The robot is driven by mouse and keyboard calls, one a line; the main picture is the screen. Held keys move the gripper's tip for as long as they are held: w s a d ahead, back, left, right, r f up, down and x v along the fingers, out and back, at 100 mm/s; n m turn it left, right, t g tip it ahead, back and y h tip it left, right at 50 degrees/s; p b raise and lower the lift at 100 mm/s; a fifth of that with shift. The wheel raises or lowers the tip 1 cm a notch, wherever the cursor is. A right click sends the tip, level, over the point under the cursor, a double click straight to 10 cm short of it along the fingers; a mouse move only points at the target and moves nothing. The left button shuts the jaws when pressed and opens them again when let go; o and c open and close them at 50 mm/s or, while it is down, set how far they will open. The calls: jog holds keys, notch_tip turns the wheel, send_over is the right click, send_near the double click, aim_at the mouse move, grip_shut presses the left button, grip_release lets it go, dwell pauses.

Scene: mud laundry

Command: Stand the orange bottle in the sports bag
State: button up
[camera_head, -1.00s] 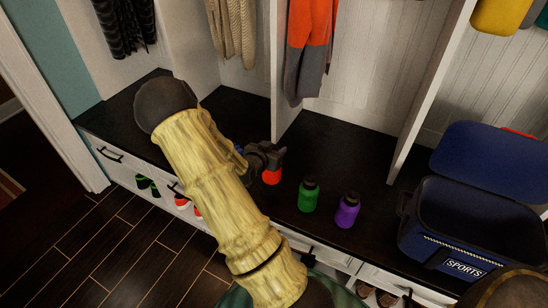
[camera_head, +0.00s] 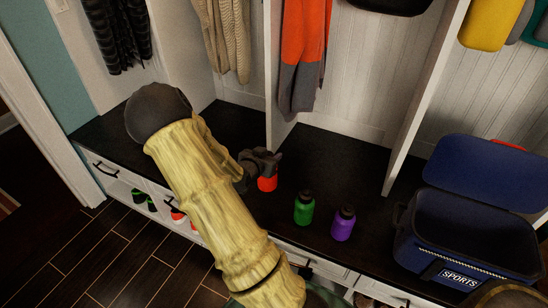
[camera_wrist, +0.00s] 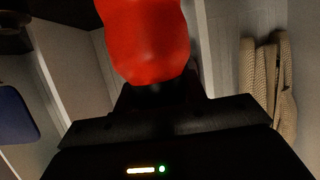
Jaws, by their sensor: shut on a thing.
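The orange bottle (camera_head: 267,185), red-orange in the picture, is in my gripper (camera_head: 262,162) over the dark bench top. My gripper is shut on its upper part, and its dark fingers hide the bottle's top. In the wrist view the bottle (camera_wrist: 147,40) fills the upper middle, between the jaws. I cannot tell for sure how far its base is from the bench. The sports bag (camera_head: 418,252) is dark blue, marked SPORTS, and stands on the bench at the right. Its lid is raised at the back and its opening faces up.
A green bottle (camera_head: 304,208) and a purple bottle (camera_head: 343,223) stand on the bench between my gripper and the bag. A white divider (camera_head: 422,100) rises behind, left of the bag. An orange and grey garment (camera_head: 302,70) hangs behind my gripper.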

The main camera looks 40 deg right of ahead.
jog(key=shift+n+t, duration=0.4)
jog(key=r+p, duration=0.1)
jog(key=w+r, duration=0.1)
jog(key=a+r+p, duration=0.1)
jog(key=r, duration=0.1)
jog(key=shift+w+a+p, duration=0.1)
jog(key=shift+w+p, duration=0.05)
jog(key=shift+p, duration=0.15)
jog(key=w+a+f+n+t+y+b, duration=0.2)
jog(key=w+a+f+n+t+y, duration=0.35)
jog(key=w+a+f, duration=0.4)
jog(key=a+f+n+t+y+b, duration=0.1)
jog(key=a+f+n+y, duration=0.2)
jog(key=a, duration=0.6)
jog(key=a+f+n+t+y+b, duration=0.1)
jog(key=a+f+n+y, duration=0.3)
jog(key=a+f, duration=0.4)
jog(key=shift+s+a+f, duration=0.2)
jog(key=shift+s+a, duration=0.2)
jog(key=shift+a, duration=0.85)
jog(key=shift+s, duration=0.1)
